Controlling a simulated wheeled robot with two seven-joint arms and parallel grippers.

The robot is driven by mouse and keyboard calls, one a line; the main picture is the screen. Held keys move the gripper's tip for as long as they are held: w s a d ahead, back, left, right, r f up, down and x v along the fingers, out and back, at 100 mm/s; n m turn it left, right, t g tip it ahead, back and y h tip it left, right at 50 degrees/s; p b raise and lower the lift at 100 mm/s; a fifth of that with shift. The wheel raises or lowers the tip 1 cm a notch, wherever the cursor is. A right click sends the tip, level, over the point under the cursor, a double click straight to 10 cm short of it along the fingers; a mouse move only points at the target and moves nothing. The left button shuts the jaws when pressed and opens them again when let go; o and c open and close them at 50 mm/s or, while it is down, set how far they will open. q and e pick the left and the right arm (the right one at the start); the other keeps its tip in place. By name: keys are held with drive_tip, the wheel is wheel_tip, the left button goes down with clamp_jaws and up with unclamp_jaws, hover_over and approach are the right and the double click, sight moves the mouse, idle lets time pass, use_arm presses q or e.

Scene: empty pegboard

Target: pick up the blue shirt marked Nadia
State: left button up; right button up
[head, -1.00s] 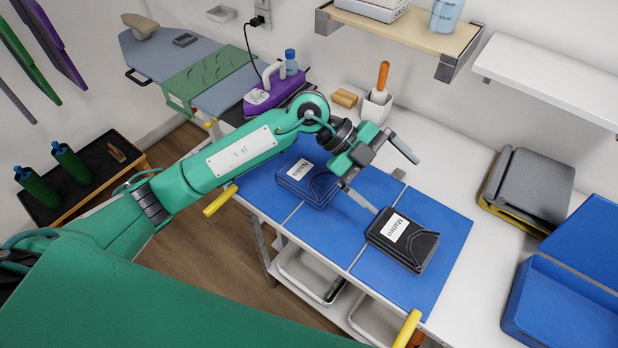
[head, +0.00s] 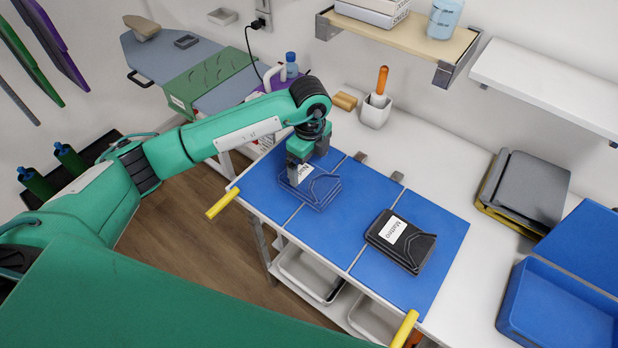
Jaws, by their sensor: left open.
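The folded blue shirt (head: 320,193) lies on the left part of the blue folding board (head: 342,240). Its white label is partly covered by my gripper; only the first letters show. My left gripper (head: 294,178) points down over the label end of the shirt, with its jaws open. Its fingertips are partly hidden, and I cannot tell whether they touch the cloth. My right gripper is not in view.
A folded black shirt (head: 412,253) with a white label lies on the board's right part. A white pot (head: 376,113) with an orange-handled tool stands behind. A blue bin (head: 560,300) and grey folded stack (head: 535,185) are at the right.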

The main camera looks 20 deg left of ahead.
sight(309, 177)
use_arm(q)
drive_tip(key=shift+f, duration=0.6)
drive_tip(key=shift+f+p, duration=0.25)
drive_tip(key=shift+p, duration=0.15)
wheel_tip(309, 177, down, 3)
drive_tip(key=shift+s+f+p, duration=0.15)
drive_tip(key=shift+p, duration=0.85)
drive_tip(key=shift+f, duration=0.7)
drive_tip(key=c, duration=0.8)
